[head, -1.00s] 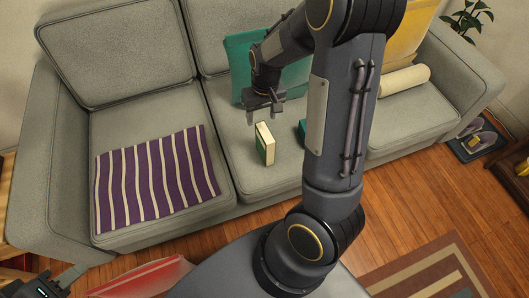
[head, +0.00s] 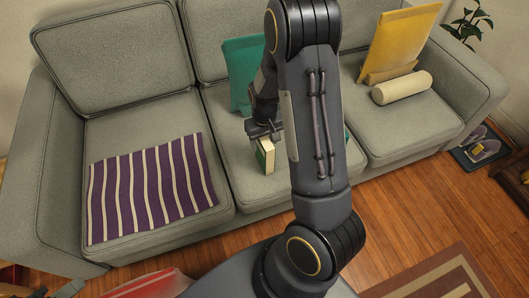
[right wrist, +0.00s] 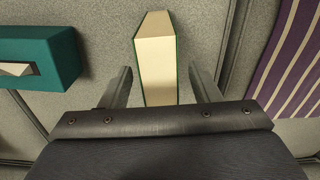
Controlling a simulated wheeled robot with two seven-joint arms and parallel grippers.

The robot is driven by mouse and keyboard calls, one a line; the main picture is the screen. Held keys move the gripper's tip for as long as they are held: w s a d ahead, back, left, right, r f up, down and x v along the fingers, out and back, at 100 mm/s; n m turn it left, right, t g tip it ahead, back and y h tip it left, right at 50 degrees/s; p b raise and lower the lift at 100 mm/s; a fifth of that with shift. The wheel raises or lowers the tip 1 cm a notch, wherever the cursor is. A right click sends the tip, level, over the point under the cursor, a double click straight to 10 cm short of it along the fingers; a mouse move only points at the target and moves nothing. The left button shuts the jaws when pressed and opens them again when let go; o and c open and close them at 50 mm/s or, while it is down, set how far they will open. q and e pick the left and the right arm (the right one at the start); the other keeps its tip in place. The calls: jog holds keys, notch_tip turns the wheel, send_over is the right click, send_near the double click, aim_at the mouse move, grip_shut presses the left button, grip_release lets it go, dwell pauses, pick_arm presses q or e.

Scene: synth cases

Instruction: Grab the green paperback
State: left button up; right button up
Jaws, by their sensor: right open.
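The green paperback (head: 265,156) stands upright on the sofa's middle seat, cream page edges and a thin green cover edge showing. My right gripper (head: 262,132) is right at its top. In the right wrist view the paperback (right wrist: 156,60) lies between the two open fingers of the right gripper (right wrist: 160,75), with a gap on each side. It is not gripped. Of my left gripper, only a grey tip (head: 68,289) seems to show at the bottom left edge; its jaws cannot be made out.
A teal box with a white opening (right wrist: 45,60) sits beside the book, mostly hidden by my arm in the head view. A teal cushion (head: 240,70) leans behind. A striped purple blanket (head: 152,190) covers the left seat. A cream bolster (head: 402,87) lies right.

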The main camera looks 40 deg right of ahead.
grip_shut()
jog(key=shift+r, duration=0.15)
dwell(0.4)
